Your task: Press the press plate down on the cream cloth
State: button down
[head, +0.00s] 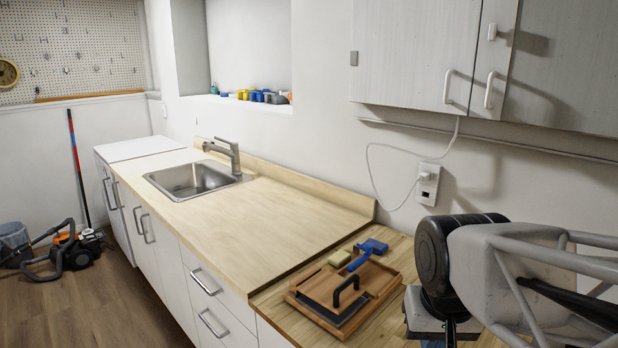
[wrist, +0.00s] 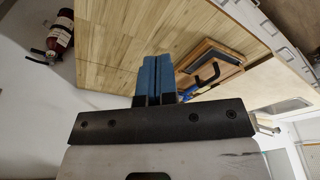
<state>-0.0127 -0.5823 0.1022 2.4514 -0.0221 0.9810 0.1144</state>
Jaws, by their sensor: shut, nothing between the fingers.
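The press plate (head: 332,297) looks like a brown wooden board with a black arched handle (head: 347,289), in a shallow wooden tray (head: 387,291) on the counter. A dark grey layer shows along its front edge. The handle also shows in the wrist view (wrist: 208,76), right of my fingers. I cannot make out a cream cloth; anything under the plate is hidden. My gripper (wrist: 158,58) has blue fingers, shut with nothing between them, apart from the plate. In the head view my wrist is to the right of the tray, and the fingers are mostly out of frame.
A blue-handled tool (head: 368,249) and a pale yellow block (head: 339,258) lie at the tray's back edge. A white cord hangs from an outlet (head: 428,184) behind. Cabinets (head: 420,50) overhang the back right. The pale counter (head: 255,215) left of the tray is clear.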

jog(key=s, duration=0.1)
jog(key=s+f, duration=0.1)
jog(key=s, duration=0.1)
jog(key=shift+s+d+f+n, duration=0.15)
jog(key=shift+d+f+n, duration=0.1)
jog(key=shift+f+n, duration=0.15)
jog(key=c, duration=1.8)
grip_release()
jog(key=shift+c, duration=0.2)
jog(key=o, duration=0.5)
jog(key=shift+r, duration=0.1)
jog(key=shift+o, duration=1.1)
jog(key=shift+w, duration=0.35)
jog(key=shift+w+a+r, duration=0.1)
jog(key=shift+w+r, duration=0.05)
jog(key=shift+w, duration=0.2)
jog(key=w+a+f+m, duration=0.1)
jog(key=w+a+m, duration=0.1)
jog(key=w, duration=0.8)
jog(key=w+a+f+m+y, duration=0.1)
jog(key=w+a+m, duration=0.2)
jog(key=w, duration=0.7)
jog(key=w+a+f+m+g, duration=0.1)
jog(key=w+a+m, duration=0.1)
jog(key=w, duration=0.9)
jog(key=shift+a+f+m+y, duration=0.2)
jog(key=shift+a+m+y, duration=0.1)
jog(key=shift+m, duration=0.4)
